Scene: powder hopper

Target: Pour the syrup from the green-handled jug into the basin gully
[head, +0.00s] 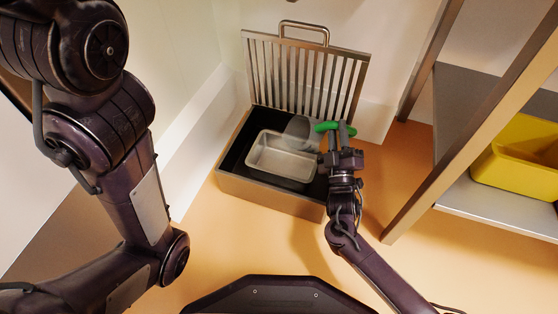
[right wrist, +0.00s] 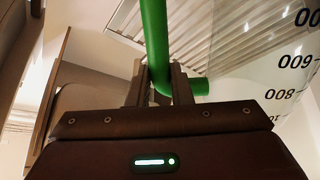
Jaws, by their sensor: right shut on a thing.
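The jug (head: 300,131) is clear grey with a green handle (head: 336,127). In the head view it is tilted, its mouth side toward the left, over the back right of the basin gully (head: 270,198). The gully is a metal box with a dark inside and a pale metal pan (head: 278,170) in it. My right gripper (head: 339,140) is shut on the green handle. In the right wrist view the handle (right wrist: 157,45) passes between the fingers, and the jug's clear wall (right wrist: 285,60) carries printed numbers. I cannot make out any syrup. My left gripper is out of view.
A slatted metal grate (head: 300,75) with a loop handle stands upright behind the gully, against the wall. A shelf unit (head: 465,195) on the right holds a yellow bin (head: 520,160). The orange floor in front of the gully is clear.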

